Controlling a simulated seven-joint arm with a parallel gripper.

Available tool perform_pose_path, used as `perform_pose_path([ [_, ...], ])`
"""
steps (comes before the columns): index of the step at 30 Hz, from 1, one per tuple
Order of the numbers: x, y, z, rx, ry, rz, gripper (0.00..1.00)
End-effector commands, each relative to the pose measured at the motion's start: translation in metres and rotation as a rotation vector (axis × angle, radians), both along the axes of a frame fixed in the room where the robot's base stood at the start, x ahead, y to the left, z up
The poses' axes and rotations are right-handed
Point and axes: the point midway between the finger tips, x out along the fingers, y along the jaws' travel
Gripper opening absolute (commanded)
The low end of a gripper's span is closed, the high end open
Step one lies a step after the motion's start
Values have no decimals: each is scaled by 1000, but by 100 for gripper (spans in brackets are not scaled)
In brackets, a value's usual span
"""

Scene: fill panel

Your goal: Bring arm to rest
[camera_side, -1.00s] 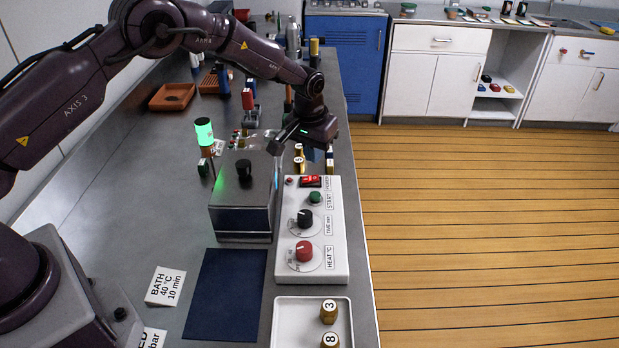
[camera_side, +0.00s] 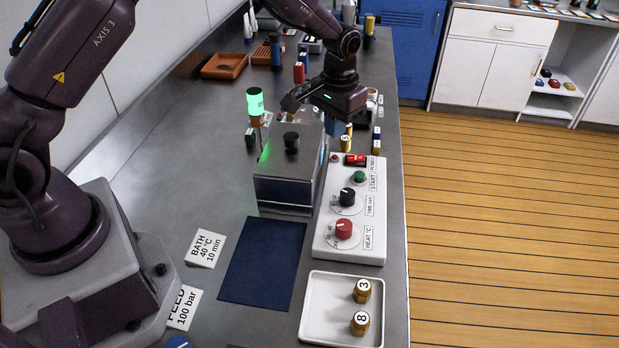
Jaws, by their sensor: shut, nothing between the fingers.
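My arm reaches from the left over the bench (camera_side: 200,150). My gripper (camera_side: 332,122) hangs beyond the metal bath box (camera_side: 289,180) and the white control panel (camera_side: 350,215); its fingers are mostly hidden behind the box and the wrist. It is shut, and nothing shows held in it. The box's lid is on, with a black knob (camera_side: 291,141) on top. The panel has a red switch (camera_side: 355,160), a green START button (camera_side: 359,177), a black time knob (camera_side: 347,196) and a red heat knob (camera_side: 344,229).
A white tray (camera_side: 312,305) holds brass pieces marked 3 (camera_side: 362,291) and 8 (camera_side: 360,323). A green-lit lamp (camera_side: 255,102) stands behind the box. A dark blue mat (camera_side: 262,262) lies bare in front. Orange trays (camera_side: 224,65) and bottles stand at the back. The bench edge is at right.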

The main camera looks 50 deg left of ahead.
Motion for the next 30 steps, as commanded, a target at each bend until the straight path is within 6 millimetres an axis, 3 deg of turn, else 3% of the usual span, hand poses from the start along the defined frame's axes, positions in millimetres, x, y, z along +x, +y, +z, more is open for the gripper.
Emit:
perform_pose_path([
  [1, -12, 0, 19, -3, -5, -11, 0],
  [6, -60, -1, 76, -13, -28, -53, 0],
  [15, -159, -2, 151, -20, -121, -117, 0],
  [24, -250, -2, 185, -9, -276, -152, 0],
  [30, -280, -2, 199, 2, -401, -151, 0],
])
